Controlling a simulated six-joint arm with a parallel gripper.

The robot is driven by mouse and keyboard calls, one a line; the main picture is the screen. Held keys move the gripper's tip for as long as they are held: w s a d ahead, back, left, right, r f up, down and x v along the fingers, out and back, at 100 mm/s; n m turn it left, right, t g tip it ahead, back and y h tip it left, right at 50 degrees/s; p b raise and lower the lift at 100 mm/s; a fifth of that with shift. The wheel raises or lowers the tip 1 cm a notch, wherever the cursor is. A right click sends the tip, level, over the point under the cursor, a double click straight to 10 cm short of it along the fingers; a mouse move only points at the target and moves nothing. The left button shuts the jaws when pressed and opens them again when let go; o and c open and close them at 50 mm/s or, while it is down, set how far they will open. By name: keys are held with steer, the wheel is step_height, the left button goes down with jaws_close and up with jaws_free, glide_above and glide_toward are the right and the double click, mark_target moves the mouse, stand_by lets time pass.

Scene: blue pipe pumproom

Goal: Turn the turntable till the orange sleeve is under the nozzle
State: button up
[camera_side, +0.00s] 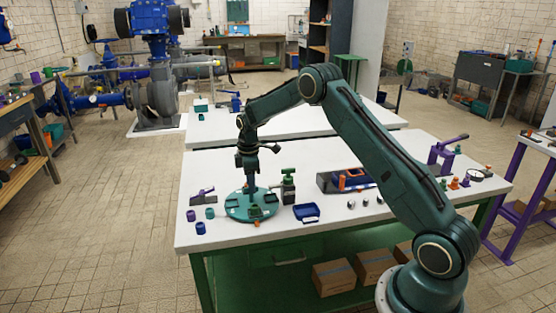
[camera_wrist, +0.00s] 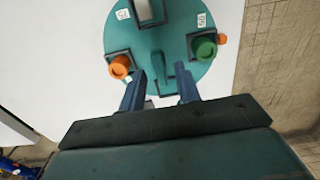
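The teal round turntable (camera_side: 238,214) lies on the white table, and its disc (camera_wrist: 170,75) fills the top of the wrist view. The orange sleeve (camera_wrist: 120,66) sits on a dark square pad at the disc's left in that view; I cannot make it out in the side view. A green sleeve (camera_wrist: 204,48) sits on another pad at right. My gripper (camera_wrist: 158,92) is open, its fingers on either side of a teal upright piece (camera_wrist: 157,72) of the turntable, with gaps visible. A green-topped stand (camera_side: 288,185), perhaps bearing the nozzle, is right of the turntable.
A small orange piece (camera_wrist: 222,39) is just outside the disc's rim. Blue and teal cups (camera_side: 200,228) stand to the left, beside a grey clamp-like tool (camera_side: 203,196). A blue tray (camera_side: 306,212) lies right of the turntable. A dark box (camera_side: 340,182) stands farther right.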

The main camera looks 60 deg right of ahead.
steer(key=shift+f, duration=0.45)
jaws_close()
